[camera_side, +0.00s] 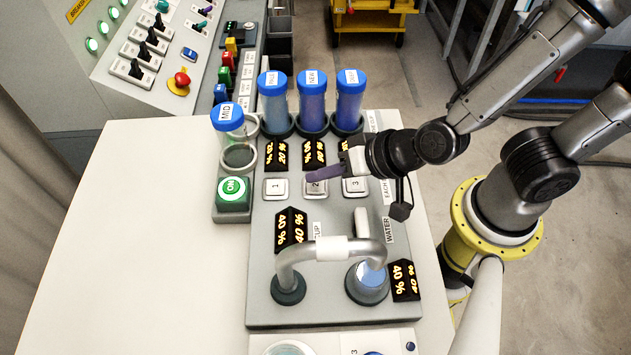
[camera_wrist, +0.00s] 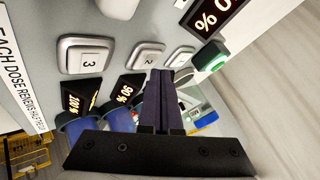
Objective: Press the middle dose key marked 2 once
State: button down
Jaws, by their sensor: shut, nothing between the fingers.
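The key marked 2 (camera_side: 316,190) is a pale square button in the middle of a row on the grey panel, between key 1 (camera_side: 275,188) and key 3 (camera_side: 355,187). My gripper (camera_side: 310,180) is shut and empty, its purple fingers reaching in from the right across the upper part of key 2. In the wrist view the shut fingertips (camera_wrist: 161,72) appear at the lower right edge of key 2 (camera_wrist: 147,55). Key 3 (camera_wrist: 86,56) and key 1 (camera_wrist: 179,57) are on either side. I cannot tell whether the fingertips touch key 2.
Three blue-capped tubes (camera_side: 312,100) stand behind the keys, with percent displays (camera_side: 276,155) between. A MID tube (camera_side: 228,118) and green ON button (camera_side: 233,190) are at left. A curved pipe (camera_side: 325,250) arches over the front. The white table (camera_side: 130,240) is clear at left.

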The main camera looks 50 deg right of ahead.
aim_at(322, 187)
jog(key=shift+f, duration=0.3)
jog(key=shift+f, duration=0.55)
dwell(0.9)
jog(key=shift+r, duration=0.95)
jog(key=shift+r, duration=2.5)
jog(key=shift+d, duration=0.1)
